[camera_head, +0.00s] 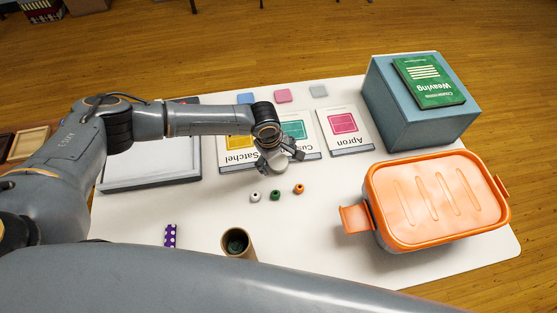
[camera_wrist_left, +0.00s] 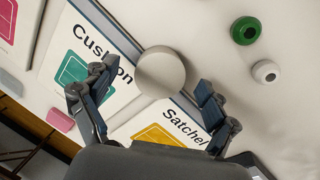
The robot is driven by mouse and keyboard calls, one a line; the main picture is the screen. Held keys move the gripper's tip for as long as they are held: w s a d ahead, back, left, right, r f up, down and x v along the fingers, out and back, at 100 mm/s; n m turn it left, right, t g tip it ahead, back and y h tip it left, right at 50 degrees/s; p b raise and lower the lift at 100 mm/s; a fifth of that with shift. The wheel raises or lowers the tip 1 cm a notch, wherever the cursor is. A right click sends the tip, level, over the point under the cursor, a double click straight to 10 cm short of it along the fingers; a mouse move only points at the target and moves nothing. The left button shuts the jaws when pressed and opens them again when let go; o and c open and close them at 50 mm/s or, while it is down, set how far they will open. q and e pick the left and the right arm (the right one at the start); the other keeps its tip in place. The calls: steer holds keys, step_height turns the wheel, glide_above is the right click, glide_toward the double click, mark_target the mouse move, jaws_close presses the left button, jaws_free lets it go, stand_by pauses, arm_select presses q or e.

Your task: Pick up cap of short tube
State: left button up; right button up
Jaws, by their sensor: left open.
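A round, pale grey cap (camera_wrist_left: 161,72) lies between the fingers of my left gripper (camera_wrist_left: 155,77) in the left wrist view, over the edge of the Cushion and Satchel packets. The fingers are spread on both sides of it, with a visible gap. In the head view my left gripper (camera_head: 275,163) points down over these packets and mostly hides the cap. A short brown tube (camera_head: 251,251) stands upright at the front of the table, its open top showing a dark green inside. My right gripper is not in view.
Small green (camera_head: 275,195), white (camera_head: 255,197) and orange (camera_head: 299,189) ring-like pieces lie just in front of the gripper. An orange-lidded box (camera_head: 437,200) and a blue-grey box (camera_head: 422,115) bearing a Weaving book stand right. A purple dotted item (camera_head: 170,236) lies front left.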

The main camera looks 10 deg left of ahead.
arm_select(q)
steer(key=shift+w+d+f, duration=0.1)
steer(key=shift+w+f, duration=0.05)
steer(key=shift+f, duration=0.65)
steer(key=c, duration=0.8)
steer(key=shift+c, duration=0.2)
steer(key=shift+r, duration=0.2)
